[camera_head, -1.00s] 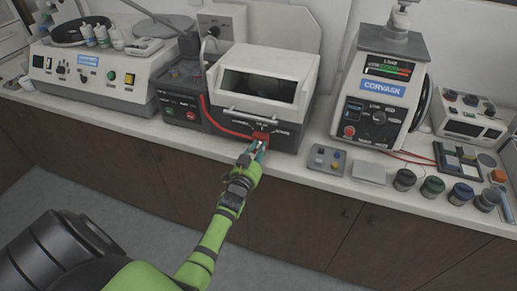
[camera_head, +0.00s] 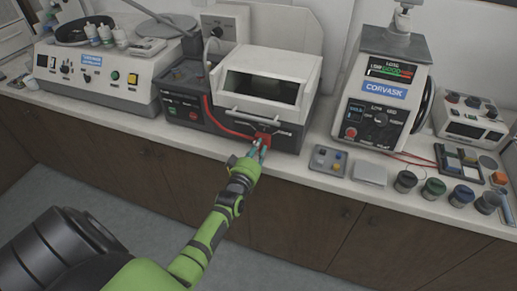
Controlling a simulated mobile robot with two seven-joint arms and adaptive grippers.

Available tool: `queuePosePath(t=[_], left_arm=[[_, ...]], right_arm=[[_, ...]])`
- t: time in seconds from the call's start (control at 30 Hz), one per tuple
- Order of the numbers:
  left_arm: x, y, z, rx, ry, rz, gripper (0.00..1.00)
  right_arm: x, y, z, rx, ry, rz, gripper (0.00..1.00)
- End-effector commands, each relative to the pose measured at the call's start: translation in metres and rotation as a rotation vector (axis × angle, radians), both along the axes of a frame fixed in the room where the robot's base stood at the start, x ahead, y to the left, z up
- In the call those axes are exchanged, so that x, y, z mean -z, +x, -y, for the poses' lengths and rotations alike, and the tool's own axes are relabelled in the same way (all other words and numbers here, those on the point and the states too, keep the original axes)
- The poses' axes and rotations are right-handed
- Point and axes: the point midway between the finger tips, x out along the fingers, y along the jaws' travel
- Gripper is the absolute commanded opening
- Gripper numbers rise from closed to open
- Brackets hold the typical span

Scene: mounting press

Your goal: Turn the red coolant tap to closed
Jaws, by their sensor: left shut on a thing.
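The red coolant tap (camera_head: 263,137) is on the dark lower front of the white and grey machine (camera_head: 264,88) in the middle of the bench. A red hose (camera_head: 222,128) runs along the machine's left side to the tap. My left gripper (camera_head: 259,147) reaches up from below and is shut on the tap. Its fingers partly cover the tap, so the exact turn of the handle is hard to tell. My right gripper is not in view.
A Corvask press (camera_head: 376,92) stands right of the machine. A small button box (camera_head: 328,159), a grey block (camera_head: 369,173) and several lidded jars (camera_head: 433,190) line the bench's front edge. A grinder (camera_head: 97,76) stands at the left. The floor before the cabinets is clear.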

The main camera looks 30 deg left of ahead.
Motion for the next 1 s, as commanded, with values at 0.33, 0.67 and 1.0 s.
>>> queuePosePath(t=[0.33, 0.67, 1.0], left_arm=[[-0.0003, -0.0004, -0.0027, 0.0, -0.196, 0.049, 0.0], [-0.0004, -0.0006, -0.0034, -0.001, -0.26, 0.064, 0.0], [-0.0003, -0.0006, -0.0033, -0.001, -0.262, 0.065, 0.0]], right_arm=[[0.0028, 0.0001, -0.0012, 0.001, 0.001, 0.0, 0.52], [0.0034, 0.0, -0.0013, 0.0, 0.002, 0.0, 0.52], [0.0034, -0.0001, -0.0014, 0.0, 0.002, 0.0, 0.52]])
